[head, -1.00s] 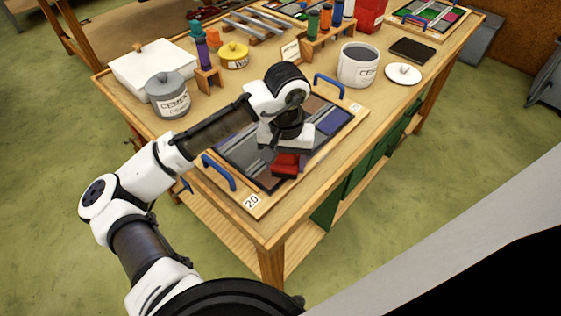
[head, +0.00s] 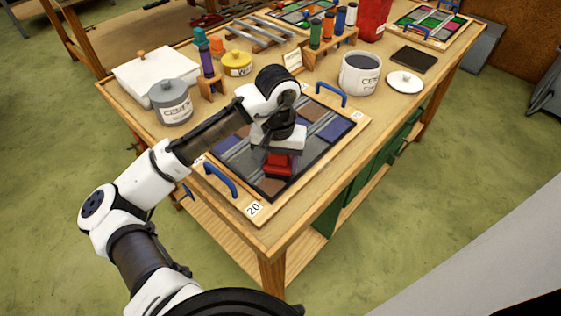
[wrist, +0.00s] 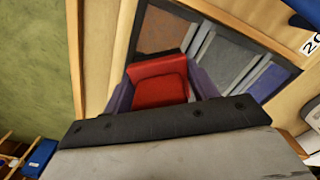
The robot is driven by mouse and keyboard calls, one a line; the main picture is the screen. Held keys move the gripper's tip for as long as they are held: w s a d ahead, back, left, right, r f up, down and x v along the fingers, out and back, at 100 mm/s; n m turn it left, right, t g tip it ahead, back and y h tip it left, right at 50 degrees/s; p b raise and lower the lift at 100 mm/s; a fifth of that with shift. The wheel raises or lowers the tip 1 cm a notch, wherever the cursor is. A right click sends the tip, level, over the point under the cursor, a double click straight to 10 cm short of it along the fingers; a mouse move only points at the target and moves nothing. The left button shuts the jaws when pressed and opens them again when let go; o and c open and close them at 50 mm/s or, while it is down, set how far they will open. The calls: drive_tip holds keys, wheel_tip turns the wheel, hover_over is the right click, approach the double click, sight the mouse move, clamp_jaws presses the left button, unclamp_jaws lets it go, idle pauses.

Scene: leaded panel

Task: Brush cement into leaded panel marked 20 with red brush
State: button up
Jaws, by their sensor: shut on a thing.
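The leaded panel marked 20 (head: 331,128) lies flat in a wooden frame, with grey, blue and brown panes and dark leads. Its label (head: 254,209) is on the near corner. My gripper (head: 279,152) points down over the panel's near right part. It is shut on the red brush (head: 278,168). In the wrist view the red brush (wrist: 157,88) sits between the purple fingers of my gripper (wrist: 160,94). The bristles are hidden, so I cannot tell whether they touch the glass. An open pot labelled cement (head: 360,76) stands behind the panel, with dark contents.
Blue handles (head: 221,180) stand up at both ends of the frame. A lidded grey pot (head: 170,103) and a white box (head: 155,72) are at the left. A white lid (head: 405,82) and a dark slab (head: 413,59) lie at the right. A bottle rack (head: 330,40) stands behind.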

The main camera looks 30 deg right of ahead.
wheel_tip(320, 180, up, 6)
drive_tip(key=p, duration=0.6)
drive_tip(key=shift+s+f, duration=0.1)
drive_tip(key=shift+s, duration=0.05)
idle(0.5)
